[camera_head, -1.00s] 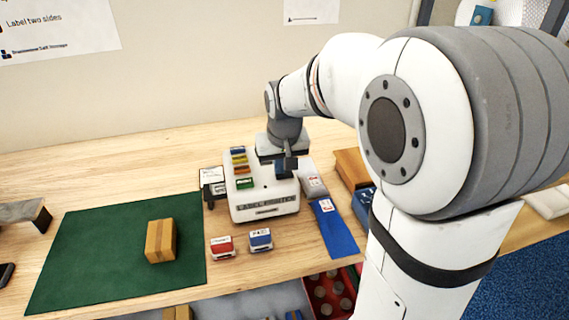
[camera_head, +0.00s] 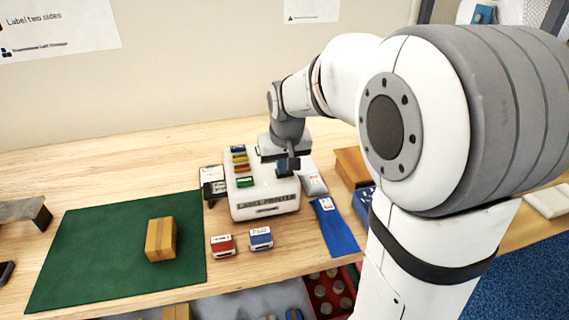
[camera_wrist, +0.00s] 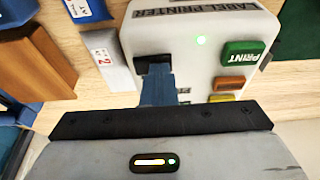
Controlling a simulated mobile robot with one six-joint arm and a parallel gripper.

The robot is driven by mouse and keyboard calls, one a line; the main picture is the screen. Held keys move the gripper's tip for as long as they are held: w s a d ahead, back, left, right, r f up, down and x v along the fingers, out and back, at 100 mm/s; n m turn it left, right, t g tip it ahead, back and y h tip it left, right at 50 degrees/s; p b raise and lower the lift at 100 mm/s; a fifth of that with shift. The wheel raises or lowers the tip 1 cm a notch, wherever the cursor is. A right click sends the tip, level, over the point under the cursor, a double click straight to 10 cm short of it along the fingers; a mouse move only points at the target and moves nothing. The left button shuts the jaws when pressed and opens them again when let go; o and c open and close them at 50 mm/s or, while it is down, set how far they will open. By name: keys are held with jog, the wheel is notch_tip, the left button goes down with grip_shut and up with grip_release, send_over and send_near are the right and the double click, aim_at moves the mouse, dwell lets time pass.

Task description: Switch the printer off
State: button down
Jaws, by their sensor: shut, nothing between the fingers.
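The white label printer (camera_head: 264,203) stands on the wooden bench, and its lettered front also shows in the wrist view (camera_wrist: 170,32). A small light (camera_wrist: 201,41) on its top glows green. A dark switch (camera_wrist: 152,62) sits on the top near one side, partly hidden by my fingers. The green PRINT button (camera_wrist: 243,52) is on the other side of the light, with orange and yellow buttons beside it. My gripper (camera_head: 289,166) is shut and empty over the printer's right side. Its fingertips (camera_wrist: 157,78) are right at the switch; I cannot tell whether they touch.
Red (camera_head: 222,246) and blue (camera_head: 260,238) stamps stand in front of the printer. A brown carton (camera_head: 160,239) sits on the green mat (camera_head: 90,262) to the left. A grey-white packet, a blue strip (camera_head: 336,230) and a wooden block (camera_head: 351,166) lie to the right.

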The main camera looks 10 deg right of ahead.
jog(key=shift+d+r, duration=0.15)
jog(key=shift+d, duration=0.3)
jog(key=shift+r, duration=0.3)
jog(key=r+p, duration=0.3)
jog(key=r, duration=0.1)
jog(key=shift+a+p, duration=0.25)
jog(key=shift+p, duration=0.05)
jog(key=a+b+v, duration=0.1)
jog(key=v, duration=0.8)
jog(key=shift+s+a, duration=0.15)
jog(key=shift+a, duration=0.05)
jog(key=shift+r, duration=0.1)
